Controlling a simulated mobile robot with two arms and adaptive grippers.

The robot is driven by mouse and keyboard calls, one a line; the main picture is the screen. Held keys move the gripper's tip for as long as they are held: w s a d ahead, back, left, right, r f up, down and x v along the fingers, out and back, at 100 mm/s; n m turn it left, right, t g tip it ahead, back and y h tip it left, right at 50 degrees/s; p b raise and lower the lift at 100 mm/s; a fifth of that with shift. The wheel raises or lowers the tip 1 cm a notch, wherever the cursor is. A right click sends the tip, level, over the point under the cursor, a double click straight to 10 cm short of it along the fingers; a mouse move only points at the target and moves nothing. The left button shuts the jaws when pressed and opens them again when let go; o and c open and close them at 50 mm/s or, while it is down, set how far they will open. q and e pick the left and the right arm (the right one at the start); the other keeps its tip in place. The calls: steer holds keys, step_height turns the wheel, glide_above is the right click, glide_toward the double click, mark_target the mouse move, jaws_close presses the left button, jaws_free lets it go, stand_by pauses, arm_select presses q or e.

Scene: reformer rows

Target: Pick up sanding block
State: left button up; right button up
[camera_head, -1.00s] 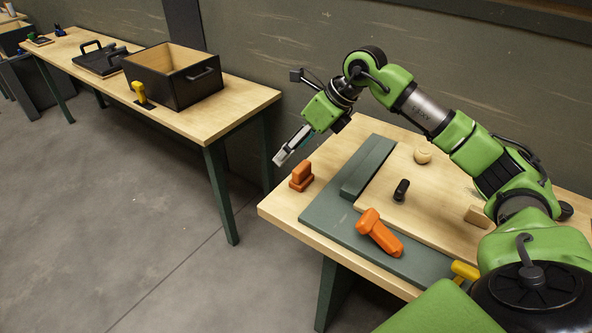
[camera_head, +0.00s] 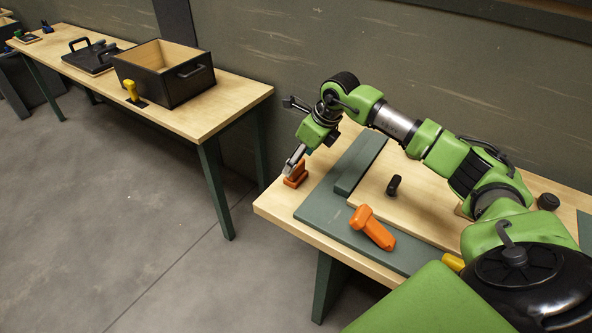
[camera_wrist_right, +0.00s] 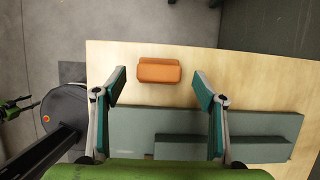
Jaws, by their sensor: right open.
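The orange sanding block (camera_head: 296,175) stands near the left corner of the near workbench, beside the grey-green mat. My right gripper (camera_head: 291,163) is right at it in the head view, its fingers pointing down and partly covering the block. In the right wrist view the gripper (camera_wrist_right: 160,83) is open, and the sanding block (camera_wrist_right: 159,70) lies between the lines of the two fingers, slightly beyond their tips. I see no contact between finger and block.
An orange tool with a handle (camera_head: 371,228) and a dark knob (camera_head: 393,185) are on the near bench. The grey-green mat (camera_head: 316,205) has a raised strip beside the block. A black box (camera_head: 166,80) and yellow-handled tool (camera_head: 131,90) stand on the other bench.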

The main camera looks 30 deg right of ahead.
steer(key=shift+x, duration=1.55)
steer(key=shift+r, duration=0.1)
steer(key=c, duration=1.2)
arm_select(q)
steer(key=shift+r, duration=0.55)
arm_select(e)
steer(key=shift+c, duration=0.2)
arm_select(q)
steer(key=shift+f, duration=0.1)
arm_select(e)
steer(key=shift+w+r, duration=0.1)
steer(key=shift+r, duration=0.45)
arm_select(q)
step_height(320, 180, down, 6)
steer(key=b, duration=0.6)
steer(key=shift+f, duration=0.25)
arm_select(e)
steer(key=s+d+r, duration=0.2)
steer(key=s+r, duration=1)
steer(key=s, duration=0.2)
steer(key=shift+d, duration=0.25)
arm_select(q)
steer(key=shift+w, duration=0.1)
